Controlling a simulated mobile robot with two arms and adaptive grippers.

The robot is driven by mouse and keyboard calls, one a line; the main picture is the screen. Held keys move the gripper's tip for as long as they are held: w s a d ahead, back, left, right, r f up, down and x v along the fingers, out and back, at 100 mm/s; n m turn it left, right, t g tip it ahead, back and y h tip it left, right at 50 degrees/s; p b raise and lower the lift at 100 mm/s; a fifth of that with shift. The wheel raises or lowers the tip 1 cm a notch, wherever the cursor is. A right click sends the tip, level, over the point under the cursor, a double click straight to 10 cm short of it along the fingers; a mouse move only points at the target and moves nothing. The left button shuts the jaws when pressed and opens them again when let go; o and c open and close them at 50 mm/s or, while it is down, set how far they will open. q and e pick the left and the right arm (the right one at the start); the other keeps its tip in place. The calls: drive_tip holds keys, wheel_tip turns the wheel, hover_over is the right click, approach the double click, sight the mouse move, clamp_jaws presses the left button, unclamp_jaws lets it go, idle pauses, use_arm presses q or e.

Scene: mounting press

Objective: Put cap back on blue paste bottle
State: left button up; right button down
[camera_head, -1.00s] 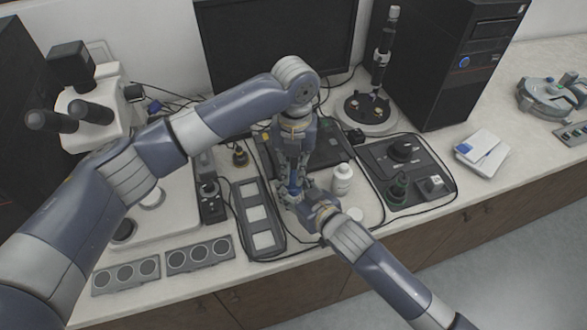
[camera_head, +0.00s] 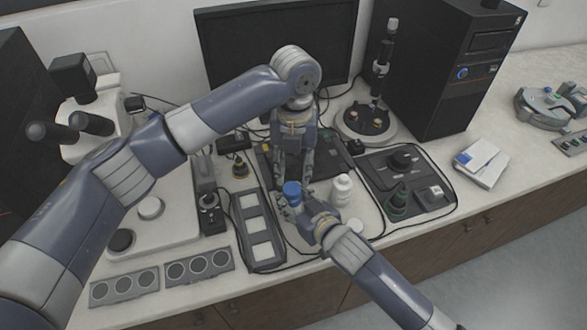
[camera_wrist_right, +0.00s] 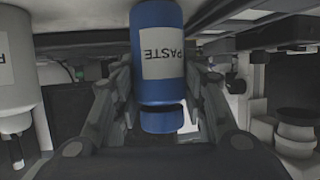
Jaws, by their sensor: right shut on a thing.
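The blue paste bottle (camera_wrist_right: 158,55) fills the middle of the right wrist view, shown upside down, with its PASTE label facing the camera. My right gripper (camera_head: 297,208) is shut around it. The blue cap (camera_head: 291,188) shows at the bottle's top in the head view. In the wrist view the cap (camera_wrist_right: 161,120) sits at the bottle's neck end, with a thin dark line between them; I cannot tell how tightly it sits. My left gripper (camera_head: 293,178) points down just above and behind the cap, its fingers apart and nothing seen between them.
A white bottle (camera_head: 342,188) stands close right of the grippers; a small white disc (camera_head: 355,226) lies near the front edge. A tray with white squares (camera_head: 258,225) is at left, a black pad (camera_head: 410,175) at right. The monitor (camera_head: 275,60) stands behind.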

drive_tip(key=shift+r, duration=0.1)
use_arm(q)
wheel_tip(320, 180, up, 12)
idle(0.6)
drive_tip(key=shift+w+d, duration=0.1)
use_arm(e)
drive_tip(key=c, duration=0.9)
unclamp_jaws()
drive_tip(key=v, duration=1.2)
drive_tip(key=shift+d, duration=0.1)
